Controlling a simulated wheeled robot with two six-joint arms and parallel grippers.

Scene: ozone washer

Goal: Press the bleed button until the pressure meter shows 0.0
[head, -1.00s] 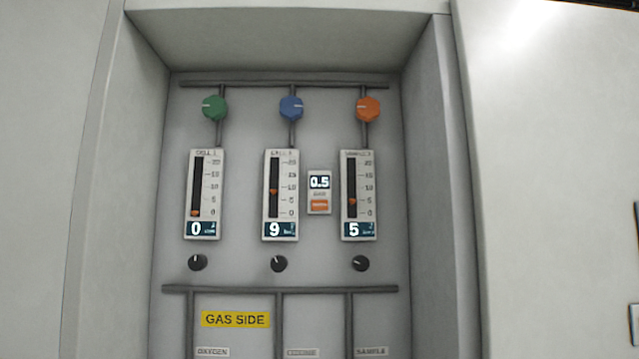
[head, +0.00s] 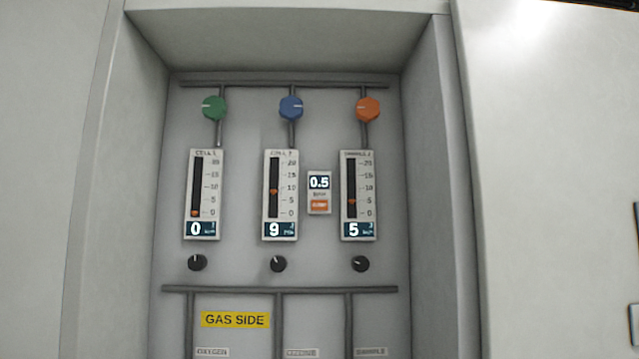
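The small white pressure meter (head: 319,182) is mounted on the recessed grey panel, between the middle and right gauges. Its dark display reads 0.5. The orange bleed button (head: 319,205) sits at the bottom of the same unit, with tiny lettering too blurred to read. Nothing touches or covers the button. Neither of my grippers shows in the head view.
Three gauges read 0 (head: 203,229), 9 (head: 280,229) and 5 (head: 359,229). Above are green (head: 214,107), blue (head: 291,107) and orange (head: 368,108) knobs; black knobs sit below. The recess has side walls (head: 437,180). The space before the panel looks clear.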

